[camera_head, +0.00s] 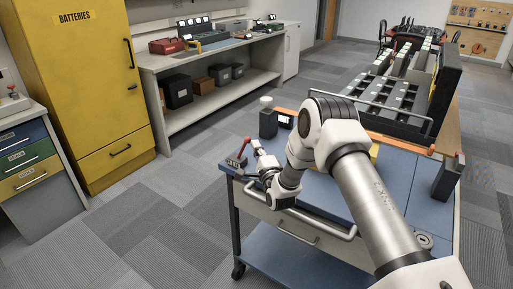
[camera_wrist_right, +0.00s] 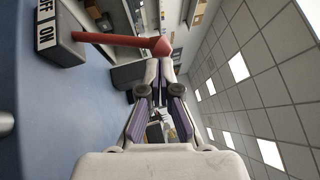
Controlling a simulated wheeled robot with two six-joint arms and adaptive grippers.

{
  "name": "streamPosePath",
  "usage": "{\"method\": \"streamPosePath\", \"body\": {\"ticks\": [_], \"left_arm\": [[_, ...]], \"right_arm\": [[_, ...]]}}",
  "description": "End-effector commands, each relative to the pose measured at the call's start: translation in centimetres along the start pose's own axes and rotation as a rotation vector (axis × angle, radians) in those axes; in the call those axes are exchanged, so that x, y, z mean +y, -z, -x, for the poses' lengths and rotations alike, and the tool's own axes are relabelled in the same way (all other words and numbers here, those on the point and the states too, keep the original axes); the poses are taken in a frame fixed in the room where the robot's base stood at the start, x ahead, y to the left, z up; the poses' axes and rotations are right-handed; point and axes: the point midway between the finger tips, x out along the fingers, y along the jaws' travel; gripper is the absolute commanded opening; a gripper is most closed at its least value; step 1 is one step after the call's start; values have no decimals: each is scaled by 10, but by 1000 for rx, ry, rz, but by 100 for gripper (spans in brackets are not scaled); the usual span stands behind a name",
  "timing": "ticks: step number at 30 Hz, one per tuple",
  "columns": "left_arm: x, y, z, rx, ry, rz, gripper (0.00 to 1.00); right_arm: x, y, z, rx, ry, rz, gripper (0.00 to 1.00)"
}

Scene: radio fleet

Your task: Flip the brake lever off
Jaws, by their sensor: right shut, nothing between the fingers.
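The brake lever (camera_head: 243,147) is a red handle rising tilted from a small grey box (camera_head: 236,162) at the near left corner of the blue cart top. In the right wrist view the red lever (camera_wrist_right: 125,41) reaches out of the dark box (camera_wrist_right: 62,50), whose label reads "ON" and part of "OFF". My right gripper (camera_head: 257,147) is shut and empty just right of the lever. In the wrist view its fingertips (camera_wrist_right: 160,68) are close to the lever's pointed red end; I cannot tell whether they touch. My left gripper is not in view.
The blue cart (camera_head: 410,183) carries a rack of radios (camera_head: 385,95), a dark block with a white top (camera_head: 267,122) and a dark upright block (camera_head: 449,177). A yellow battery cabinet (camera_head: 85,90) and a workbench (camera_head: 205,58) stand at left. The floor between is clear.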

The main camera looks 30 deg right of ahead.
Motion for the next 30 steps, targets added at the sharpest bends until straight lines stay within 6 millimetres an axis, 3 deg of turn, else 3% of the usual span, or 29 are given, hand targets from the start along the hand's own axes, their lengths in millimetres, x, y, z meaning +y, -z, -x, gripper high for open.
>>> {"method": "streamPosePath", "body": {"ticks": [11,21,30], "left_arm": [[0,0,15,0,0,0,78],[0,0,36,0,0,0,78],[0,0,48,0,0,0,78]], "right_arm": [[-14,-10,-14,0,-113,83,0],[-24,-31,-43,-2,-348,252,0],[-21,-50,-68,-2,-551,398,0]]}}
